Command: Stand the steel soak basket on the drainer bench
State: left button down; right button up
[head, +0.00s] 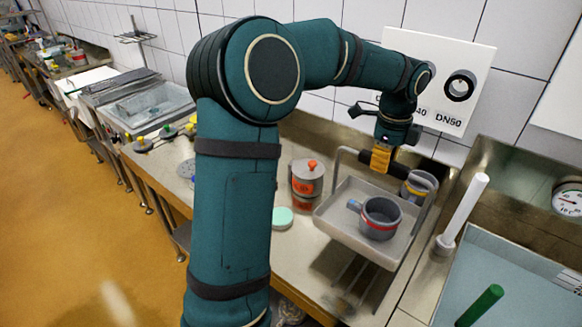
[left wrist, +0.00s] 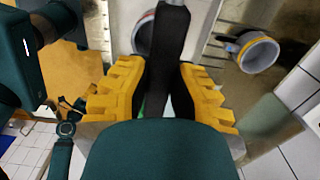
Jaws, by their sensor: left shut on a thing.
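The steel soak basket (head: 350,243) is a shallow grey tray with a tall arched handle, right of centre in the head view. My left gripper (head: 381,161) is shut on the top bar of this handle. In the left wrist view the dark bar runs between the yellow fingers (left wrist: 160,98). The basket looks about level over the steel drainer bench (head: 312,262); I cannot tell whether its underside touches. A grey mould with a red band (head: 380,222) sits in the basket. My right gripper is not in view.
A mould with a yellow band (head: 419,187) is at the basket's far side. A lidded grey pot with orange marks (head: 306,180) and a mint disc (head: 283,218) stand to the left. To the right are a white upright rod (head: 464,210) and a basin with a green rod (head: 481,306).

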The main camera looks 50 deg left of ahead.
pick_arm(q)
notch_tip(320, 180, down, 10)
jog(key=shift+b, duration=0.4)
dwell(0.3)
jog(key=shift+s, duration=0.1)
jog(key=c, duration=1)
grip_release()
notch_tip(320, 180, up, 12)
jog(key=shift+r+p, duration=0.1)
jog(key=shift+p, duration=0.45)
